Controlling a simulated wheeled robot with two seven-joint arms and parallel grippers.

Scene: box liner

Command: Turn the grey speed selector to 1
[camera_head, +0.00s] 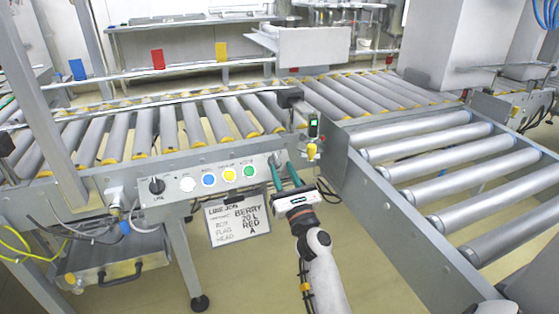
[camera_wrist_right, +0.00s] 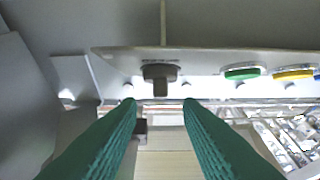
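The grey speed selector (camera_head: 275,160) is at the right end of the control panel (camera_head: 217,180), partly hidden by my gripper in the head view. In the right wrist view the selector knob (camera_wrist_right: 160,74) is dark, with its handle pointing down in the picture. My right gripper (camera_head: 283,172) has two green fingers close to the selector. In the right wrist view the right gripper (camera_wrist_right: 159,104) is open, with the knob centred between and beyond its fingertips. I cannot tell whether they touch it. The scale marks are not readable. My left gripper is not in view.
Green (camera_head: 249,171), yellow (camera_head: 229,174), blue (camera_head: 208,180) and white (camera_head: 188,184) buttons line the panel. A black selector (camera_head: 157,186) is at its left end. A written board (camera_head: 238,217) hangs below. A roller conveyor (camera_head: 420,150) stands right of my arm.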

